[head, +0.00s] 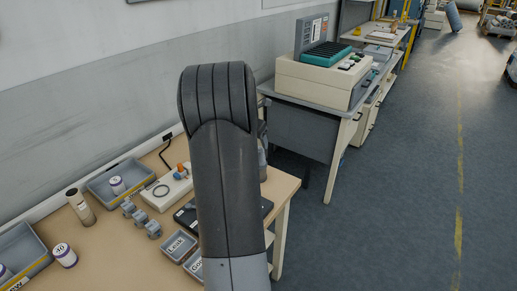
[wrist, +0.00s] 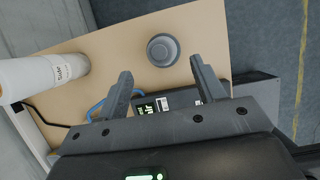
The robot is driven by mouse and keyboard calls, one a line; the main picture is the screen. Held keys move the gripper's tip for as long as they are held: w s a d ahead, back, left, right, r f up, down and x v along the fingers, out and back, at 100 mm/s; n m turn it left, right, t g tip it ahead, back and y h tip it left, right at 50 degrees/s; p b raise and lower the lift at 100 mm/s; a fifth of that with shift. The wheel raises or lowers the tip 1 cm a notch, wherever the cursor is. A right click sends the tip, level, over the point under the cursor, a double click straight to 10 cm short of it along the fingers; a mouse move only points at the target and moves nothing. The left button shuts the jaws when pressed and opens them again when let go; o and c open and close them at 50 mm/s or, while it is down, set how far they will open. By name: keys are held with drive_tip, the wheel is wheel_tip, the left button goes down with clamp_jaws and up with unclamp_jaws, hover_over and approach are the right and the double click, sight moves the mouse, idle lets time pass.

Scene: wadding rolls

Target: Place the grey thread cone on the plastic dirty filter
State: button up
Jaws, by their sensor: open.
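In the wrist view, a round grey object (wrist: 162,50), seen from above and probably the grey thread cone, stands on the tan table top. It is just beyond my gripper (wrist: 160,68), between the lines of its two fingers. The fingers are wide apart with nothing between their tips. A dark flat item with a white label (wrist: 155,104) shows farther back between the fingers; I cannot tell if it is the plastic dirty filter. In the head view my arm hides my gripper, and a grey shape (head: 262,158) peeks out at the arm's right edge.
A white labelled cylinder (wrist: 45,77) stands left in the wrist view. In the head view the table (head: 112,262) holds grey bins (head: 180,246), a white box (head: 166,190), a black flat device (head: 186,217) and small bottles. A beige machine (head: 318,82) stands on another bench.

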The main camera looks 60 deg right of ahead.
drive_tip(key=w+a+r+m+t, duration=0.1)
drive_tip(key=a+r+m, duration=0.25)
drive_tip(key=a, duration=0.65)
drive_tip(key=w+a+r+m+t+y, duration=0.15)
drive_tip(key=a+r, duration=0.35)
drive_tip(key=a, duration=0.5)
drive_tip(key=a+r+m+t, duration=0.1)
drive_tip(key=a+r+m, duration=0.3)
drive_tip(key=a, duration=0.6)
drive_tip(key=s+a+m+t+y, duration=0.1)
drive_tip(key=s+a+m, duration=0.3)
drive_tip(key=s+a, duration=0.3)
drive_tip(key=s+a+f+m+t+y, duration=0.1)
drive_tip(key=s+a+m, duration=0.4)
drive_tip(key=a, duration=1.1)
drive_tip(key=shift+s+a+y, duration=0.15)
drive_tip(key=shift+s+y, duration=0.3)
drive_tip(key=shift+s, duration=0.8)
